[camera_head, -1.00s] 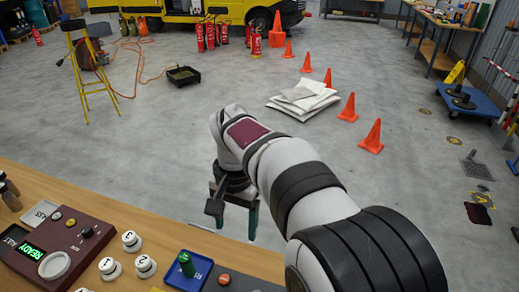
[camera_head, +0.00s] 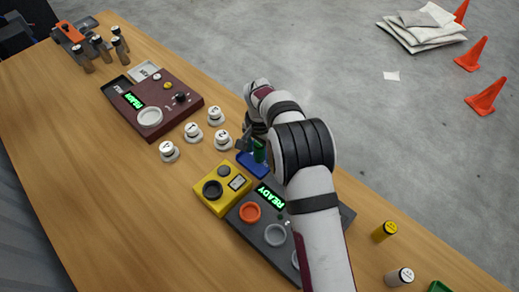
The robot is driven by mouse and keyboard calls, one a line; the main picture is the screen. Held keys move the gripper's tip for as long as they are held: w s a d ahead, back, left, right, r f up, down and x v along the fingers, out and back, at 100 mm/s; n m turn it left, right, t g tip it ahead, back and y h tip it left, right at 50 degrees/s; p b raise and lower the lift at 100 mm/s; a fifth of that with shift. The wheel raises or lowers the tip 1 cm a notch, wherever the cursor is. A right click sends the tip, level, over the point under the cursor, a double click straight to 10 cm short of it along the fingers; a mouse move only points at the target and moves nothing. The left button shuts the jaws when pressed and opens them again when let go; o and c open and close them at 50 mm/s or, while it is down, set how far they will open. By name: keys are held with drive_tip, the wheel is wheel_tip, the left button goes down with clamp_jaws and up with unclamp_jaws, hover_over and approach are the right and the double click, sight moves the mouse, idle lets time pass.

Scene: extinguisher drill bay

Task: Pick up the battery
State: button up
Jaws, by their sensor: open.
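A small dark green cylinder (camera_head: 260,150), which looks like a battery, stands on a blue tray (camera_head: 250,166) near the far edge of the wooden table. My gripper (camera_head: 246,142) is open, low and close beside the green cylinder. My arm hides part of the gripper and of the tray. I cannot tell whether the fingers touch the cylinder. A yellow cylinder (camera_head: 384,232) and a white one (camera_head: 399,277), both with dark parts, stand apart at the lower right.
Several white numbered knobs (camera_head: 193,132) stand left of the tray. A yellow box (camera_head: 221,188) and a grey panel reading READY (camera_head: 246,217) are close in front. A maroon panel (camera_head: 185,92) is further back.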

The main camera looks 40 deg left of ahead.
drive_tip(key=shift+f, duration=0.35)
clamp_jaws()
drive_tip(key=shift+r, duration=0.1)
